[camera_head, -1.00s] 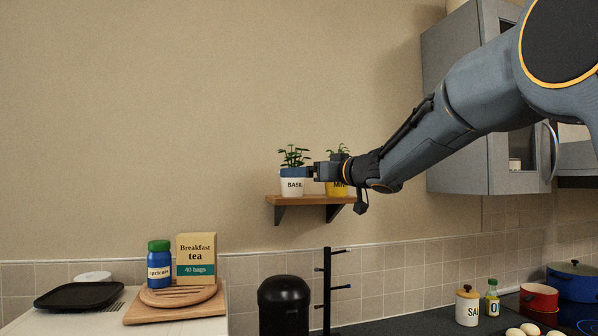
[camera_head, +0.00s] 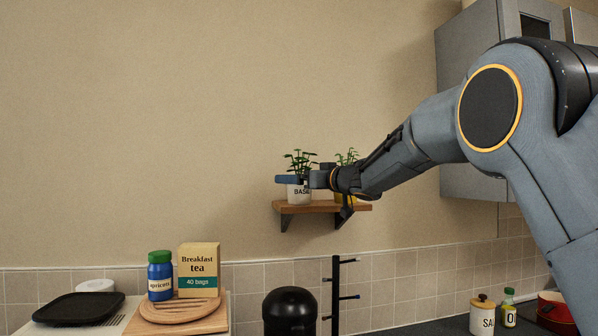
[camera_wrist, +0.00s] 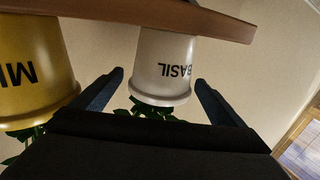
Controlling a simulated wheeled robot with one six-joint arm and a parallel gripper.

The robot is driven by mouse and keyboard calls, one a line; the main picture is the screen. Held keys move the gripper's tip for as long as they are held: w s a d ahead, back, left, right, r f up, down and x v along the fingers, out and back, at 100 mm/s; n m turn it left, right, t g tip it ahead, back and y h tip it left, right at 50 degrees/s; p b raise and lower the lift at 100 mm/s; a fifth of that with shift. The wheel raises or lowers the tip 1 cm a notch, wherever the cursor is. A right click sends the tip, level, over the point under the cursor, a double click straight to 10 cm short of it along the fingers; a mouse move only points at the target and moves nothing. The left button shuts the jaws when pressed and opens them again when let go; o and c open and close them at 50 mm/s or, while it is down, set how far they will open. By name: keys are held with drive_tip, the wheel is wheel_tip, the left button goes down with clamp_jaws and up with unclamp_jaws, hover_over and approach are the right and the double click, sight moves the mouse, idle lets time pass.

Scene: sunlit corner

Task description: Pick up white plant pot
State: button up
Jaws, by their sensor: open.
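The white plant pot (camera_head: 299,195), lettered BASIL, stands on a small wooden wall shelf with a green plant in it. In the wrist view it appears upside down, with the white pot (camera_wrist: 163,68) hanging below the shelf edge in the picture. My gripper (camera_head: 291,180) is at the pot's rim in the head view and hides part of it. In the wrist view my gripper (camera_wrist: 158,80) is open, one finger on each side of the pot. Gaps show between the fingers and the pot, and the jaws hold nothing.
A yellow pot (camera_wrist: 32,75) with a plant stands close beside the white one on the shelf (camera_head: 321,207). Below are a black bin (camera_head: 290,312), a black hook stand (camera_head: 336,295), a tea box (camera_head: 199,270) and a blue jar (camera_head: 160,277). The wall above is bare.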

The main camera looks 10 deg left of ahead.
drive_tip(key=shift+w+a, duration=0.2)
drive_tip(key=shift+a, duration=0.05)
drive_tip(key=c, duration=1.4)
drive_tip(key=shift+r, duration=0.1)
